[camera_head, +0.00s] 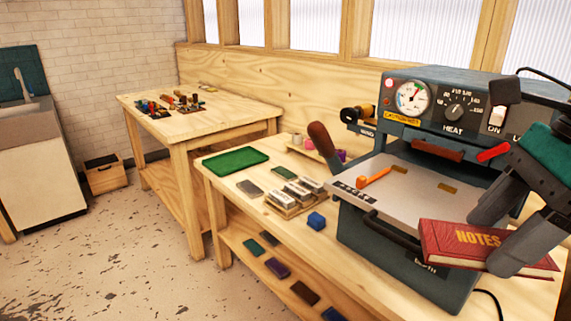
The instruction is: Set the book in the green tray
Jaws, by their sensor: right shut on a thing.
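The book (450,241) is red with "NOTES" in gold on its cover. My right gripper (490,240) comes in from the right and is shut on the book. It holds the book in front of the foil machine, near the machine's lower right. One finger lies across the book's cover and hides part of it. The green tray (235,161) lies flat and empty at the far left end of the near wooden table (222,187), well to the left of the book. My left gripper is not in view.
A large grey foil machine (400,220) with a dial and a wooden-handled lever (322,140) stands between book and tray. A second table (215,118) stands behind.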

